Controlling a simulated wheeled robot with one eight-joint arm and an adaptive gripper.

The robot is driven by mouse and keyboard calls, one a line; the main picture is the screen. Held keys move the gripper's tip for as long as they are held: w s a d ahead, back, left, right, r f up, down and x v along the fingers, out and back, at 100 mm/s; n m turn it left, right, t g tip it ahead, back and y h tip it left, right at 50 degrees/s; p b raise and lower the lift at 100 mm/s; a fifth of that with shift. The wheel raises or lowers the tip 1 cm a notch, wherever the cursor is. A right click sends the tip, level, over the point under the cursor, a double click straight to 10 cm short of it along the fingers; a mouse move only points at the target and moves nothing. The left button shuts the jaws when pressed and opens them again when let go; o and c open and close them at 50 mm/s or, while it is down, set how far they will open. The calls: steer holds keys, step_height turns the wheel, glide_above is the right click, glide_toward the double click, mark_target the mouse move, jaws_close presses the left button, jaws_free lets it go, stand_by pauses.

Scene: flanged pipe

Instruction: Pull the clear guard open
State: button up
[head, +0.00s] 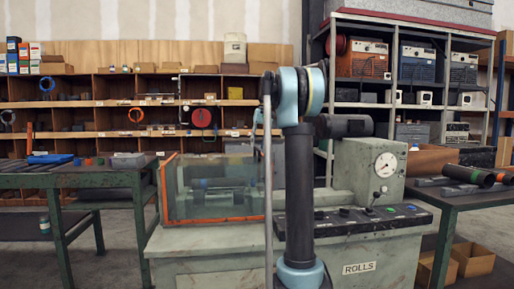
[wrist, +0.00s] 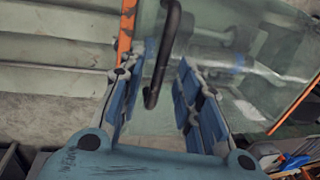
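The clear guard (head: 215,190) is a see-through panel box with an orange frame, on top of the grey-green machine at centre left in the head view. My arm hides its right end there. In the wrist view the clear panel (wrist: 225,75) fills the upper right, with an orange frame edge (wrist: 125,38) at its left. A black bar handle (wrist: 168,38) comes down from the top edge. My gripper (wrist: 160,68) is open, its blue-padded fingers on either side of the handle's lower part. I see a gap on both sides and no contact.
The machine's control box with a gauge (head: 386,165) stands right of the guard, above a black button panel (head: 370,218). A green workbench (head: 70,178) is at the left and a dark table (head: 465,197) at the right. Shelves line the back. Cardboard boxes (head: 473,259) lie at the lower right.

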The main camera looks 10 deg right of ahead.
steer(key=shift+f, duration=0.4)
jaws_close()
steer(key=shift+a, duration=0.2)
steer(key=shift+d, duration=0.15)
